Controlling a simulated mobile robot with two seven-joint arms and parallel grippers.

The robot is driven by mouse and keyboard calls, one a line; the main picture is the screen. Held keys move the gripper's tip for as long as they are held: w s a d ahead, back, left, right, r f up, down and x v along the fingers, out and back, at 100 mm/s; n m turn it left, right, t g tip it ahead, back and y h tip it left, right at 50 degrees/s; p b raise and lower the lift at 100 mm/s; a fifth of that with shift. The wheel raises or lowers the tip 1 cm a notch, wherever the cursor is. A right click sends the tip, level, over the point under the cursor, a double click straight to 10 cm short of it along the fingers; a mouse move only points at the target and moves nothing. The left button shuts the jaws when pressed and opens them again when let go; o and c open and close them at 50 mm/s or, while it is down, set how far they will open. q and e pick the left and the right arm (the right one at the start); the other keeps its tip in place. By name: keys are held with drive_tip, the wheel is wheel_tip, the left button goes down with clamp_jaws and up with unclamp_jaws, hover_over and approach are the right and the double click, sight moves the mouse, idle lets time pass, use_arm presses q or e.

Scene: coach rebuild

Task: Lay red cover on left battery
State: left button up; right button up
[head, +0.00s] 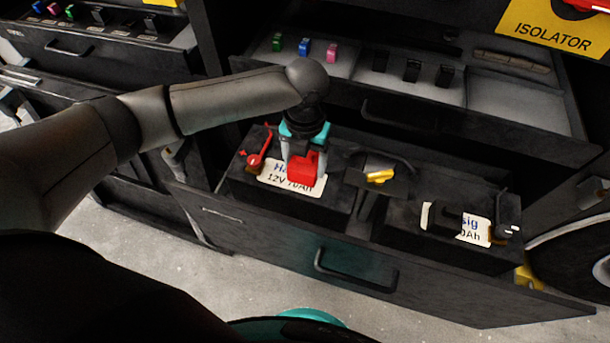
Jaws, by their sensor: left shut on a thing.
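My left gripper (303,155) is shut on a small red cover (305,172). It holds the cover over the left battery (327,201), in front of that battery's white 12V label (278,178). I cannot tell whether the cover touches the battery. Another red part (258,152) sits at the left end of the left battery. My arm and gripper hide part of the battery's top. My right gripper is not in view.
A right battery (405,238) with a label and black parts on top sits in the same open drawer (290,236). A yellow part (380,176) lies between the batteries. An upper drawer (505,110) holds small coloured and black pieces close behind my gripper.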

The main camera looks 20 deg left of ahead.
sight(305, 175)
use_arm(q)
drive_tip(key=shift+f, duration=0.65)
drive_tip(key=shift+f+b, duration=0.55)
drive_tip(key=shift+f, duration=1.1)
drive_tip(key=shift+f, duration=0.1)
drive_tip(key=o, duration=1.3)
wheel_tip(305, 175, up, 12)
drive_tip(key=p, duration=0.3)
